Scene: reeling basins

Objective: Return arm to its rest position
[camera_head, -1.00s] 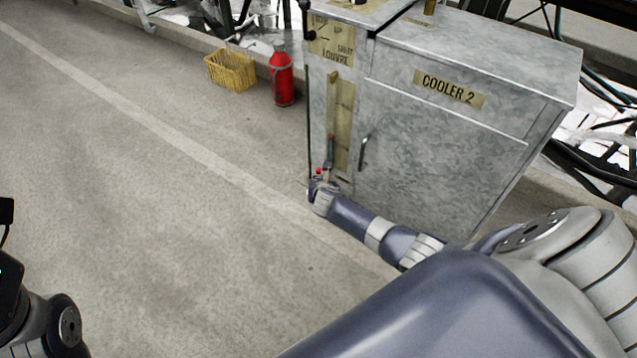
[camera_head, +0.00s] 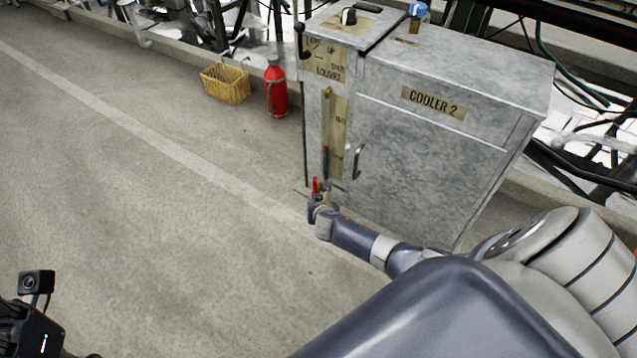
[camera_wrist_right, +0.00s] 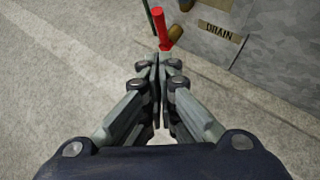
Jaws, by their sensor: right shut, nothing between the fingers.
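My right arm reaches across the head view to the foot of the grey metal cabinet marked COOLER 2 (camera_head: 433,103). My right gripper (camera_head: 316,194) is low at the cabinet's front left corner. In the right wrist view its fingers (camera_wrist_right: 161,62) are shut together with nothing between them. A red handle (camera_wrist_right: 160,27) lies just beyond the fingertips; whether they touch it I cannot tell. A DRAIN label (camera_wrist_right: 219,31) is beside it on the cabinet. My left wrist part (camera_head: 28,325) shows at the lower left of the head view; its fingers are not visible.
A red flask (camera_head: 276,90) and a yellow basket (camera_head: 226,84) stand on the floor left of the cabinet. The cabinet front has a vertical handle (camera_head: 357,162). Dark frames and pipes run behind. The floor at left and centre is clear.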

